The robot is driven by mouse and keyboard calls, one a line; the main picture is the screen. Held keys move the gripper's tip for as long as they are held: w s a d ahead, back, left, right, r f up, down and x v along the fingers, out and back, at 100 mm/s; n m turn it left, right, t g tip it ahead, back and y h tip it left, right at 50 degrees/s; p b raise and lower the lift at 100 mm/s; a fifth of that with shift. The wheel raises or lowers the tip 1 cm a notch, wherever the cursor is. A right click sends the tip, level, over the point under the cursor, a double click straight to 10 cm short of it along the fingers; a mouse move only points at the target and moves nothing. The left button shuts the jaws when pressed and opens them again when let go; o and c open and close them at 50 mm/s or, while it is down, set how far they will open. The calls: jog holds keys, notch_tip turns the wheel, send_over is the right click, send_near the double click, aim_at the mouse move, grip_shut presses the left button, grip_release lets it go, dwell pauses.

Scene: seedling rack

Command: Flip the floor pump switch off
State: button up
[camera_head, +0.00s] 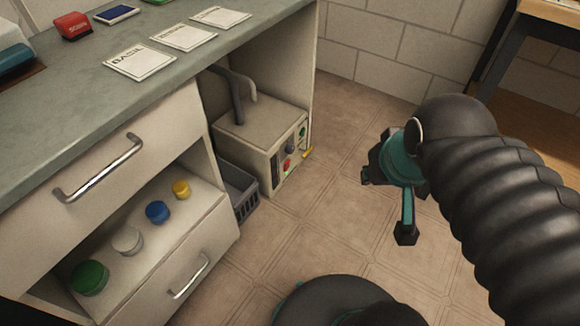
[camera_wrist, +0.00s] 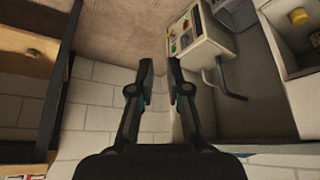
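The floor pump (camera_head: 250,128) is a beige box on the floor in the open bay under the counter, with dark pipes on top. Its front panel carries a green part (camera_head: 303,131), a dark knob-like part (camera_head: 290,147), a red part (camera_head: 286,166) and a yellow lever-like piece (camera_head: 307,153) sticking out at the side. I cannot tell which one is the switch or its position. My gripper (camera_head: 386,205) is open and empty, to the right of the pump and apart from it. In the wrist view the pump (camera_wrist: 205,47) is right of my open gripper (camera_wrist: 159,68).
A grey crate (camera_head: 238,187) stands beside the pump. An open drawer (camera_head: 150,250) with several coloured jars juts out at the left. The counter (camera_head: 75,90) overhangs the bay. The tiled floor (camera_head: 340,150) between pump and gripper is clear. A dark-framed table (camera_head: 505,55) stands at the right.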

jog(key=w+f+g, duration=0.1)
jog(key=f, duration=0.1)
jog(key=d+f+b, duration=0.1)
jog(key=f, duration=0.1)
jog(key=w+f+g, duration=0.1)
jog(key=f, duration=0.2)
jog(key=shift+w+d+m+g, duration=0.15)
jog(key=shift+w+m+g, duration=0.15)
grip_shut()
jog(key=w+a+f+m+g+y+b, duration=0.1)
jog(key=w+a+f+m+y+b, duration=0.3)
jog(key=w+f, duration=0.6)
jog(key=w+d+f+m+y, duration=0.15)
jog(key=w+f+m, duration=0.5)
jog(key=f, duration=0.85)
jog(key=w+a+f+m+g+y+b, duration=0.1)
jog(key=w+a+f+m+y+b, duration=0.15)
jog(key=w+f+m, duration=0.65)
jog(key=w+d+f+m+t, duration=0.3)
jog(key=w+f+m+t, duration=0.2)
jog(key=w, duration=0.5)
jog(key=shift+w+f, duration=0.2)
jog(key=shift+w, duration=0.15)
jog(key=shift+a, duration=0.1)
